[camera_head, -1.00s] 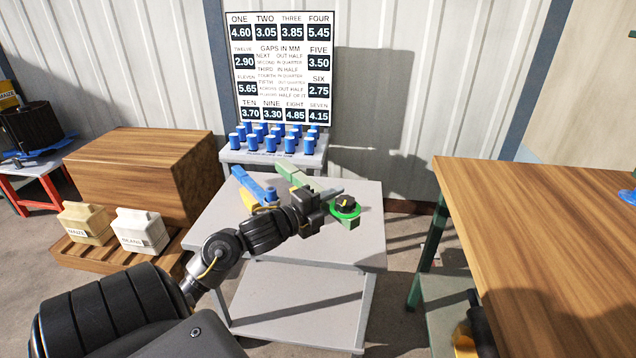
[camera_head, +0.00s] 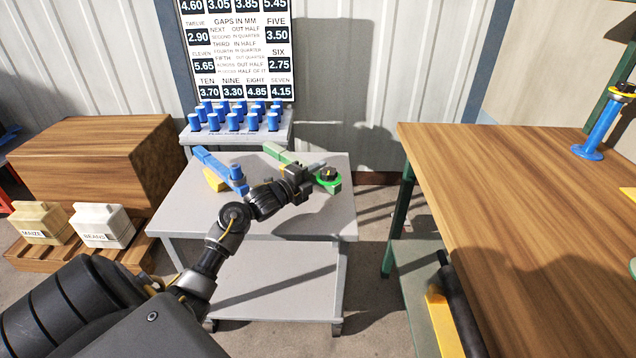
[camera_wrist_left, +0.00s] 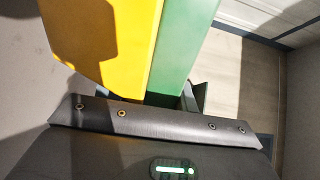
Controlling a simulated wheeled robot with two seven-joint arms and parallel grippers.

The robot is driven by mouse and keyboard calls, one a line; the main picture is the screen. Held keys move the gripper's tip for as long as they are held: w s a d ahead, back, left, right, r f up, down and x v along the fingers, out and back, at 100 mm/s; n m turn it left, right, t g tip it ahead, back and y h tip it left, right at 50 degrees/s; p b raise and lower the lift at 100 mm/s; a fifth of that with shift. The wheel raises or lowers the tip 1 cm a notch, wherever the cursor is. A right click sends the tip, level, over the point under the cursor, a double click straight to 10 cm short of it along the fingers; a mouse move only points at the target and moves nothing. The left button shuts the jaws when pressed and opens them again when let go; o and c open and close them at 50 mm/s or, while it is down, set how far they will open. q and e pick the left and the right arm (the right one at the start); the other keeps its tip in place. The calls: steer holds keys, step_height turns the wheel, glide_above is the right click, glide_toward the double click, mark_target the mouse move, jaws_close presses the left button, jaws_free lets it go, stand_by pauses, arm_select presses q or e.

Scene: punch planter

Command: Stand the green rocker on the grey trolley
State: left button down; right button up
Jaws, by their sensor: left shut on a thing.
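The green rocker (camera_head: 275,151) is a long green bar with a green disc and black knob at its near right end. It is at the right half of the grey trolley's top (camera_head: 290,222). My left gripper (camera_head: 314,168) is shut on it and hides its middle. I cannot tell whether the rocker touches the top or is slightly above it. In the left wrist view, the green bar (camera_wrist_left: 180,45) runs beside a yellow face (camera_wrist_left: 100,40), both rising from between the jaws. My right gripper is not in view.
A blue rocker (camera_head: 211,161) with a yellow part (camera_head: 214,180) lies left of the green one. A shelf (camera_head: 262,136) with several blue cylinders stands behind the trolley. A wooden bench (camera_head: 500,190) is at right, with a blue stand (camera_head: 598,130). The trolley's front top is mostly clear.

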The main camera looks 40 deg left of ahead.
arm_select(q)
steer(key=f, duration=0.3)
steer(key=shift+w+a+f, duration=0.1)
steer(key=shift+w, duration=0.15)
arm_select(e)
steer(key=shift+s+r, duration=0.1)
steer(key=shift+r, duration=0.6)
arm_select(q)
steer(key=shift+f+b, duration=0.1)
steer(key=shift+b, duration=0.2)
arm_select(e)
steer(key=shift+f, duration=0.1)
arm_select(q)
steer(key=shift+f, duration=0.1)
steer(key=c, duration=1.1)
jaws_free()
steer(key=shift+s, duration=0.1)
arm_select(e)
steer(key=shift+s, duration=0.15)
